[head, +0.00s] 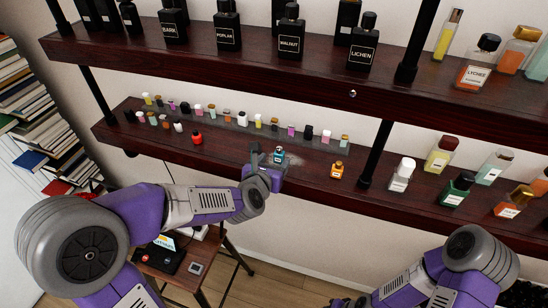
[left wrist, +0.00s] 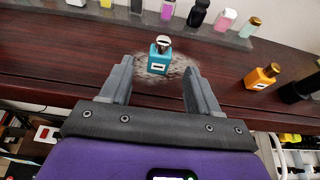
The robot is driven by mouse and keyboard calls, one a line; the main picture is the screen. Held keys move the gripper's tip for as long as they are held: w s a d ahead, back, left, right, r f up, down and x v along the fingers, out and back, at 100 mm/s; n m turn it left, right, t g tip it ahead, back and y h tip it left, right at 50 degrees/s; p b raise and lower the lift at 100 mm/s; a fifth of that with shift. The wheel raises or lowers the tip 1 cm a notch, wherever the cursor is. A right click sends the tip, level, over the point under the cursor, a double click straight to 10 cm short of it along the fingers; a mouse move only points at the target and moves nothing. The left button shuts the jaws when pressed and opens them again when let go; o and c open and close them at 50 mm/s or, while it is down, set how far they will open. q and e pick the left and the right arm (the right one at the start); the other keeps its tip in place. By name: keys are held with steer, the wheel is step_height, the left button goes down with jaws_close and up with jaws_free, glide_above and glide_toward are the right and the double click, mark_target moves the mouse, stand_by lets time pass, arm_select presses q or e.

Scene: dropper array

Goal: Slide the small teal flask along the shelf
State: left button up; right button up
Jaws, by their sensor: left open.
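The small teal flask (head: 278,156) stands upright on the lower dark wood shelf (head: 225,152), near its front edge. It has a pale label and a silver cap, and it also shows in the left wrist view (left wrist: 159,58). A pale speckled patch lies on the wood around its base. My left gripper (head: 267,158) is open at the shelf's front edge. In the left wrist view its two fingers (left wrist: 158,88) point toward the flask, which stands just beyond the tips, between their lines. No contact shows. My right gripper (head: 352,302) is only partly visible at the bottom edge.
An orange bottle (head: 337,170) stands right of the flask, and a red one (head: 197,138) stands to the left. Behind runs a raised row of several small bottles. A black post (head: 376,152) stands farther right. Bare wood flanks the flask.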

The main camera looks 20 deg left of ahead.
mark_target(277, 157)
arm_select(q)
steer(key=x, duration=0.6)
steer(key=shift+f+p, duration=0.15)
steer(key=shift+p, duration=0.2)
steer(key=shift+w+f, duration=0.1)
steer(key=shift+w, duration=0.05)
steer(key=shift+c, duration=0.4)
steer(key=shift+a, duration=0.1)
steer(key=c, duration=1)
